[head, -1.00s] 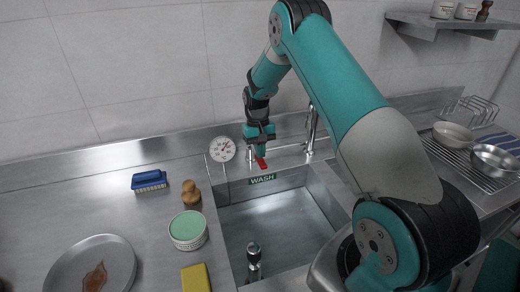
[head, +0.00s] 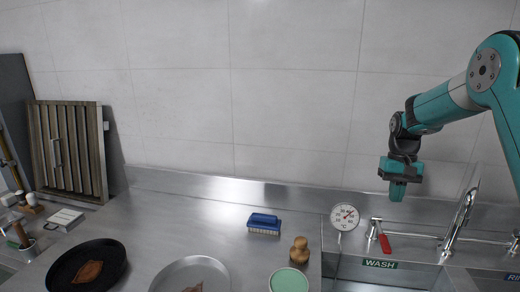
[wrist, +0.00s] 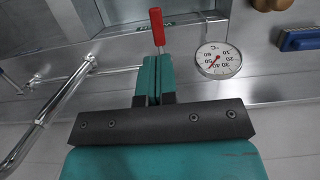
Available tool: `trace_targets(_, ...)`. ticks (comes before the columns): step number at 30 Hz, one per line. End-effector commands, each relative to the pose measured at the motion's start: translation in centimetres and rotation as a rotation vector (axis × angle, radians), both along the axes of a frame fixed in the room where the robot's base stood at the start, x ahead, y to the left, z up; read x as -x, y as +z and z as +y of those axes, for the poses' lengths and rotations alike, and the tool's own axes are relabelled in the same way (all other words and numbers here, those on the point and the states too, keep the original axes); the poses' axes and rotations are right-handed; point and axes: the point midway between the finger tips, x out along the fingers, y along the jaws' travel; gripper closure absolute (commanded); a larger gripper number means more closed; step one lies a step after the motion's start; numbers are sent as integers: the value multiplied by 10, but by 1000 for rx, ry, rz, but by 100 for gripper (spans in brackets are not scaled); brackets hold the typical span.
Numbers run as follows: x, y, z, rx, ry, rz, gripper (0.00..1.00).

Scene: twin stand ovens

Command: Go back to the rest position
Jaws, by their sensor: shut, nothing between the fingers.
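My gripper (head: 398,189) is shut and empty, with its fingers pointing down. It hangs in front of the tiled wall, above the sink's back edge. The red lever (head: 385,244) of the sink fitting is below the fingertips, with a visible gap in the head view. In the wrist view my shut fingers (wrist: 152,82) point towards the red lever (wrist: 157,27), which shows just beyond their tips. My arm comes in from the right edge of the head view.
The dial thermometer (head: 344,217) stands left of the lever, and the curved faucet (head: 460,222) right of it. The WASH basin (head: 370,278) is below. A blue brush (head: 264,223), a wooden brush (head: 299,250) and pans (head: 88,268) are on the counter. The wall space above is clear.

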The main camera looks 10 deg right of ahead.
Motion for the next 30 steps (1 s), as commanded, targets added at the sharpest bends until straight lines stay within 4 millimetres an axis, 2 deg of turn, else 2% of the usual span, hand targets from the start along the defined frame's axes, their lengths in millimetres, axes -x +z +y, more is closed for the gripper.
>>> trace_targets(4, 19, 31, 61, -27, 152, -70, 100)
trace_targets(7, 54, 54, 122, -69, 309, -138, 100)
trace_targets(9, 87, 67, 163, -107, 422, -187, 100)
trace_targets(11, 120, 75, 194, -144, 516, -228, 100)
trace_targets(12, 143, 78, 213, -170, 576, -254, 100)
trace_targets(15, 200, 81, 249, -235, 706, -309, 100)
trace_targets(18, 247, 79, 270, -293, 804, -346, 100)
trace_targets(21, 279, 76, 281, -334, 866, -369, 100)
trace_targets(25, 297, 74, 286, -358, 899, -382, 100)
trace_targets(30, 298, 74, 287, -360, 901, -382, 100)
